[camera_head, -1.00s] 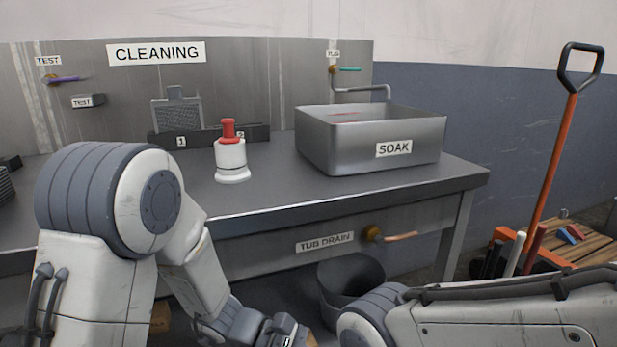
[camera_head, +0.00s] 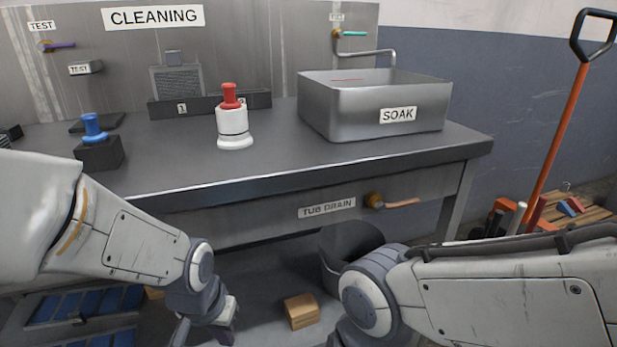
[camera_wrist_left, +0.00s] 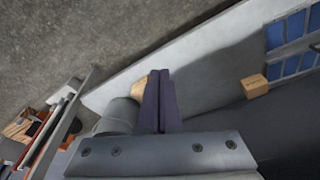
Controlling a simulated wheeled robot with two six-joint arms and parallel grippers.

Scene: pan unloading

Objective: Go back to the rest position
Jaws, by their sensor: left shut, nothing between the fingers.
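My left arm comes in from the left, low in front of the bench. Its gripper (camera_head: 205,330) hangs below the bench top near the bottom edge of the head view, clear of the things on the bench. In the left wrist view the two dark fingers (camera_wrist_left: 159,85) lie side by side, shut with nothing between them. My right arm comes in from the right and bends at the lower middle; its gripper is hidden or out of the picture.
The steel bench (camera_head: 270,170) carries a grey SOAK tub (camera_head: 350,115), a white bottle with a red top (camera_head: 234,125) and a blue-knobbed black block (camera_head: 100,150). Below are a dark bin (camera_head: 345,245) and a cardboard box (camera_head: 301,310). An orange-shafted shovel (camera_head: 555,150) stands right.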

